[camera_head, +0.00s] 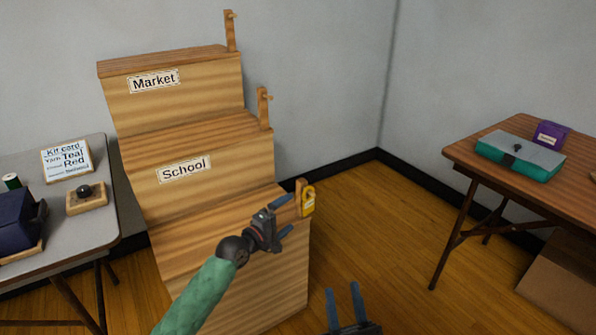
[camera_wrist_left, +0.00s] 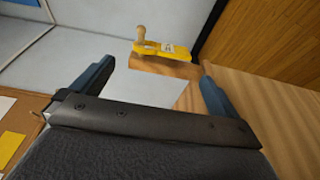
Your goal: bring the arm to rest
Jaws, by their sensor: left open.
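My left gripper (camera_head: 289,215) is open and empty, in front of the bottom step of the wooden stepped stand, at the end of my green-sleeved arm. A yellow tag (camera_head: 308,202) hangs on the peg at the right end of that bottom step, just beyond the fingers. In the left wrist view, the open left gripper (camera_wrist_left: 156,82) shows nothing between its fingers, and the yellow tag (camera_wrist_left: 168,50) with its peg lies beyond them, apart from them. My right gripper (camera_head: 343,288) is at the bottom edge, its two fingers apart and empty.
The stepped stand (camera_head: 190,100) has "Market" and "School" labels, with empty pegs on the upper two steps. A grey table (camera_head: 100,215) at left holds a sign, a dark box and a small block. A wooden table (camera_head: 480,160) at right holds teal and purple boxes. Floor between is clear.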

